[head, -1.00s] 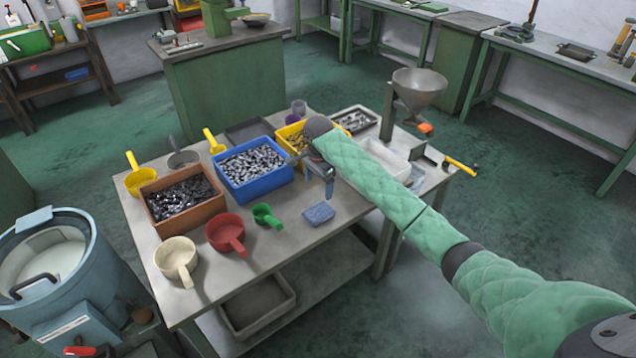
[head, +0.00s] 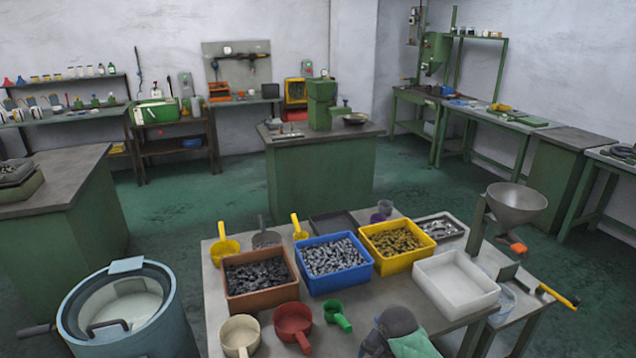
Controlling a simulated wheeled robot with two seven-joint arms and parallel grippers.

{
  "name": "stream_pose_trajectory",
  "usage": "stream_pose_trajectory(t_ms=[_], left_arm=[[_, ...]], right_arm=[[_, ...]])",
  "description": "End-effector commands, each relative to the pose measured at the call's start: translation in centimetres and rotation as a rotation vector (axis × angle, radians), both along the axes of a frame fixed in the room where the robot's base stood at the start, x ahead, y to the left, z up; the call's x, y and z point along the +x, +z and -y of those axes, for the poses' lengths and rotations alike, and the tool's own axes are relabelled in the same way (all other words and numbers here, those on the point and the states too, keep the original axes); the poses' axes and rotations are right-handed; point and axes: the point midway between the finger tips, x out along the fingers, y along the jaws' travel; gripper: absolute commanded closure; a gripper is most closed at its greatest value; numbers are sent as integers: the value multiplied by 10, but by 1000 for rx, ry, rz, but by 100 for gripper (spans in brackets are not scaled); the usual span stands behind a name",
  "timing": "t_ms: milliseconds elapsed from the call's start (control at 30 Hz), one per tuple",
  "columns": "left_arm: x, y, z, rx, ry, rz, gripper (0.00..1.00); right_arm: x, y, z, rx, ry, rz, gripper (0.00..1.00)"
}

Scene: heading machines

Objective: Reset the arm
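My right arm (head: 408,338) shows only as a dark joint and a piece of green padded sleeve at the bottom edge, in front of the table. Its gripper is out of the picture or hidden below that joint. My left arm and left gripper are not in view. The work table (head: 215,325) holds a brown bin (head: 260,297) of dark parts, a blue bin (head: 335,282) of silver parts, a yellow bin (head: 397,262) of brass-coloured parts and an empty white bin (head: 455,305).
Cream (head: 240,337), red (head: 293,322) and green (head: 337,313) scoops lie along the table's near side. A metal funnel (head: 516,203) stands at its right. A blue drum machine (head: 130,315) stands at the lower left. Green floor (head: 190,215) is open behind the table.

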Motion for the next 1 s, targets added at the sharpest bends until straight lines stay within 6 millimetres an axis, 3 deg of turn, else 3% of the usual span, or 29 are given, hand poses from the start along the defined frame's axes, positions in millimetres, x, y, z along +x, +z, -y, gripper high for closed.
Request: stream_pose_trajectory(t_ms=[33, 467, 800, 1000], left_arm=[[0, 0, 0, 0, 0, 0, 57], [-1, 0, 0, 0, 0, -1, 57], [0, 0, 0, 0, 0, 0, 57], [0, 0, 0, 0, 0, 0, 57]], right_arm=[[-17, -6, -3, 5, 36, 9, 15], [-133, -19, -3, -26, 343, 133, 15], [-222, -6, 19, -115, 547, 208, 15], [-255, 3, 32, -166, 625, 226, 15]])
